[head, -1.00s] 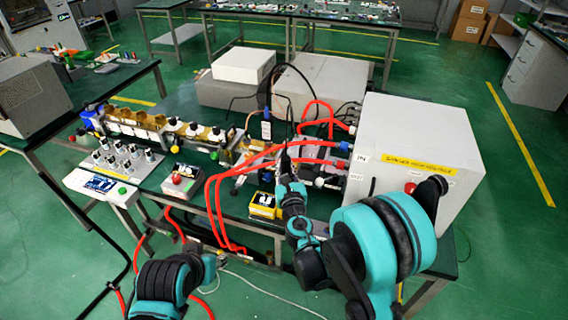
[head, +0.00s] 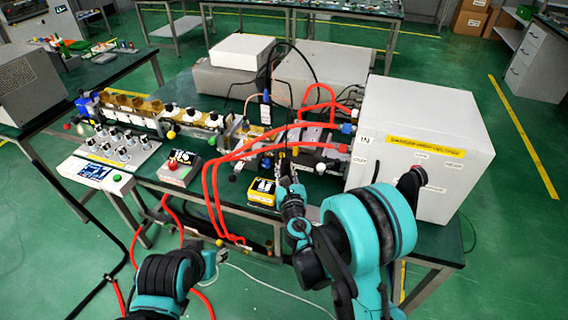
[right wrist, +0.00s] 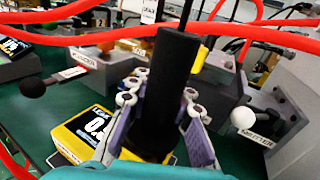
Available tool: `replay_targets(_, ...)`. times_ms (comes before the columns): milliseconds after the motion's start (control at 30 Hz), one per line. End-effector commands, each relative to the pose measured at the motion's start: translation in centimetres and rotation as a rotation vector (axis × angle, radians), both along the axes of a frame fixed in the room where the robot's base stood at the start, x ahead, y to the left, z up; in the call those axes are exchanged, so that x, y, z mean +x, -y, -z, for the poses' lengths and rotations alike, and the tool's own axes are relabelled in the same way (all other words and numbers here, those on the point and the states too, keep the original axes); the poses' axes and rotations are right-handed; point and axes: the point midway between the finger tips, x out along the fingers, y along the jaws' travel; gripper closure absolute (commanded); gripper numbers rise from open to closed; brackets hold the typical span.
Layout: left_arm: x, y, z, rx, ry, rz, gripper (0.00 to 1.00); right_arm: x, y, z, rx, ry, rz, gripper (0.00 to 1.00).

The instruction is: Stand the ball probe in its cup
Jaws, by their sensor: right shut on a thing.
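My right gripper (right wrist: 160,110) is shut on a black upright cylinder, which I take to be the ball probe's handle (right wrist: 172,75). Its lower end sits low between the fingers, and I cannot make out a ball. In the head view the right gripper (head: 286,172) is over the bench's front part, just right of the yellow leak meter (head: 262,192). The meter also shows behind the fingers in the right wrist view (right wrist: 93,128). I cannot pick out the cup. My left gripper (head: 213,260) hangs in front of the bench, away from everything; its jaws are too small to read.
Red hoses (head: 208,190) loop over the bench and down its front. A black ball knob (right wrist: 33,87) and a white ball knob (right wrist: 243,117) flank the right gripper. A large pale cabinet (head: 425,120) stands at the right. A red-and-grey meter (head: 180,168) sits left.

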Motion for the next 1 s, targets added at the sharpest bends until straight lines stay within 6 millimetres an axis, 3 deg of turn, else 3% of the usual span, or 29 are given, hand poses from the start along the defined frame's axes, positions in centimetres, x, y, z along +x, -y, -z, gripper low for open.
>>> replay_targets(400, -0.01, 0.0, 0.02, 0.0, 0.0, 0.0, 0.6, -0.01, 0.01, 0.38, 0.0, 0.0, 0.0, 1.0)
replay_targets(433, -0.01, 0.0, 0.02, 0.0, 0.0, 0.0, 0.6, -0.01, 0.01, 0.38, 0.0, 0.0, 0.0, 0.77)
replay_targets(500, -0.01, 0.0, 0.02, 0.0, 0.0, 0.0, 0.6, -0.01, 0.0, 0.37, 0.0, 0.0, 0.0, 0.59)
replay_targets(533, -0.01, 0.0, 0.02, 0.0, 0.0, 0.0, 0.6, -0.01, 0.0, 0.37, 0.0, 0.0, 0.0, 0.55)
replay_targets(867, -0.01, 0.0, 0.02, 0.0, 0.0, 0.0, 0.6, -0.01, 0.0, 0.33, 0.0, 0.0, 0.0, 0.55)
replay_targets(1000, -0.01, 0.0, 0.02, 0.0, 0.0, 0.0, 0.6, -0.02, 0.0, -0.59, 0.0, 0.0, 0.0, 0.55)
